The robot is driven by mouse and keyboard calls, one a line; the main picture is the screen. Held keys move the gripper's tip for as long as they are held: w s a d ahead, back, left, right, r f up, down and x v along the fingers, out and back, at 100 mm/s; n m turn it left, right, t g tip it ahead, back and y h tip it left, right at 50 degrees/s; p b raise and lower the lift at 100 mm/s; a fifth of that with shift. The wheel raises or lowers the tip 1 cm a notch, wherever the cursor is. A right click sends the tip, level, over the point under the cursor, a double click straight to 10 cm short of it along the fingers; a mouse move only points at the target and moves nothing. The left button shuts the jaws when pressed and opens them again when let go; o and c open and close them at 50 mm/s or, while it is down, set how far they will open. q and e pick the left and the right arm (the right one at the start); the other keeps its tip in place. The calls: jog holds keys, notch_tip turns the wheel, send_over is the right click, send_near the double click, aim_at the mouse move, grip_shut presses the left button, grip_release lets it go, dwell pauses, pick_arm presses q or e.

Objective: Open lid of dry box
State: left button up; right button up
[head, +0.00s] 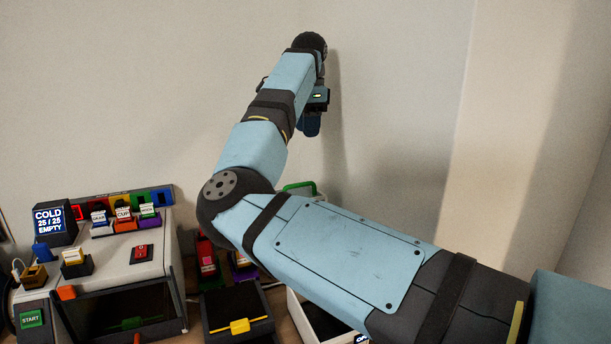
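My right arm reaches across the picture from the lower right up to the back wall. My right gripper (311,121) is at its far end, high against the wall and above the shelf-top items. Its blue fingers point down and look close together, but I cannot tell whether they are open or shut. A white-walled box with a dark inside (299,318) shows at bottom centre, mostly hidden by my forearm. A green handle (299,186) shows behind my arm. I cannot tell whether it belongs to this box, or whether this is the dry box. My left gripper is not in view.
A black box with a yellow latch (238,326) stands at bottom centre-left. Left of it is a grey printer-like machine (115,262) with a "COLD 25/25 EMPTY" screen (51,222) and several coloured cartridges. A red holder (206,256) stands behind the black box. The wall area is bare.

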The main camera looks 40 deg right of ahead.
notch_tip(320, 180, down, 13)
jog(key=shift+w+f+p, duration=0.15)
jog(key=shift+f+p, duration=0.05)
jog(key=shift+p, duration=0.3)
grip_shut()
